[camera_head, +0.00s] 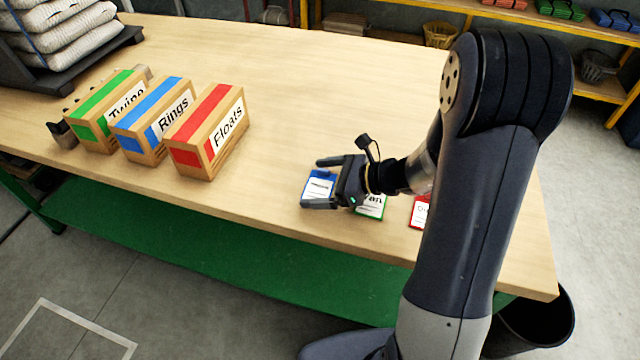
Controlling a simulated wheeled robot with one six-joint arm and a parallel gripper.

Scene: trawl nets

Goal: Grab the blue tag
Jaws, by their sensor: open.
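The blue tag (322,183) lies flat on the wooden table near its front edge, with a white label on it. My gripper (320,183) is open, with its two fingers pointing left, one on the far side and one on the near side of the blue tag in the picture. The fingers hide part of the tag. I cannot tell whether they touch it or hover above it. A green tag (371,207) lies just right, partly under my gripper. A red tag (419,212) lies further right, partly hidden by my arm.
Three cardboard boxes stand at the left of the table (330,75): Twine with green (100,123), Rings with blue (150,128) and Floats with red (205,138). White sacks (65,35) sit at the back left. The table's middle is clear. A dark bin (545,325) stands at the lower right.

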